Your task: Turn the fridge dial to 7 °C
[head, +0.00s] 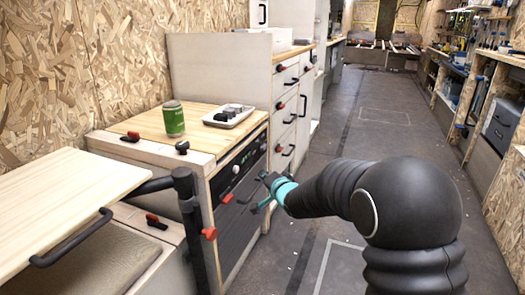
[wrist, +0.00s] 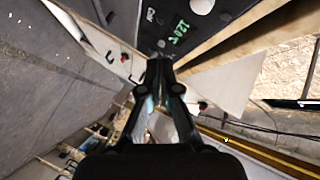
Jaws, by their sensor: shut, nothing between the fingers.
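The fridge front (head: 240,205) is a dark panel below the wooden counter, facing the aisle. Its small green display also shows in the wrist view (wrist: 181,33), tilted; the digits look like 12-something but are hard to read. A pale round knob (head: 236,170) sits on the panel's upper part. A pale round shape (wrist: 203,5) is cut by the wrist view's top edge; I cannot tell whether it is the dial. My gripper (head: 266,188), with teal parts, is in front of the panel's right side. Its fingers (wrist: 158,66) are shut and empty, apart from any knob.
Drawers with black handles (head: 290,115) adjoin on the right. A red-knobbed post (head: 190,215) stands at the panel's left. The aisle floor (head: 350,130) is clear.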

